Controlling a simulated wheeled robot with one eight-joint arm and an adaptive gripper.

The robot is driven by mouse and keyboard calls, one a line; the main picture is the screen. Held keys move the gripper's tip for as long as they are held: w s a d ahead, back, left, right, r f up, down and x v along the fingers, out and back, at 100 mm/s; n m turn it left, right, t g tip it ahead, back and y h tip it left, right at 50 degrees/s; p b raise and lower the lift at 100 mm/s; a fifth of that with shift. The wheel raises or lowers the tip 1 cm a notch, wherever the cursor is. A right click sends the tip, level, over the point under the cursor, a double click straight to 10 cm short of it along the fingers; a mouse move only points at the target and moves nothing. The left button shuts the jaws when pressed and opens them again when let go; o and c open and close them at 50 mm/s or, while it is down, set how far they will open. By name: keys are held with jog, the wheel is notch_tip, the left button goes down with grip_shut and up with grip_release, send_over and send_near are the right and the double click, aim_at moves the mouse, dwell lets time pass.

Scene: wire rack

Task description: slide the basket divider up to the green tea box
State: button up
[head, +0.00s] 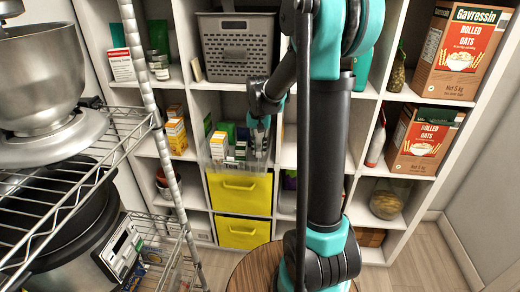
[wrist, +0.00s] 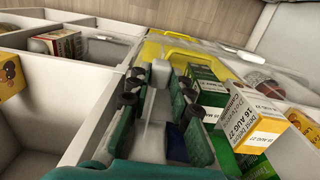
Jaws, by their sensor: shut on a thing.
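A clear basket stands in a shelf cubby, its wall (head: 261,163) showing above a yellow drawer. My gripper (head: 262,124) reaches down into its right part in the head view. In the wrist view my gripper (wrist: 157,101) is shut on a pale, see-through upright panel, which looks like the basket divider (wrist: 156,112); the fingers hide much of it. A green box, likely the green tea box (wrist: 208,76), stands just right of the right finger; any gap to the divider is unclear. Green boxes also show in the head view (head: 228,130).
A white and yellow box (wrist: 253,122) stands beside the green boxes. Yellow drawers (head: 240,193) lie below the basket and a grey crate (head: 237,48) above. White shelf walls flank the cubby. A wire rack (head: 75,205) with a mixer stands at left.

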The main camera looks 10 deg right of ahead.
jog(key=shift+w+a, duration=0.25)
jog(key=shift+a, duration=0.45)
jog(key=shift+w+a, duration=0.25)
jog(key=shift+a, duration=0.5)
jog(key=shift+w+a, duration=0.25)
jog(key=shift+a, duration=0.45)
jog(key=o, duration=0.9)
jog(key=shift+r, duration=3)
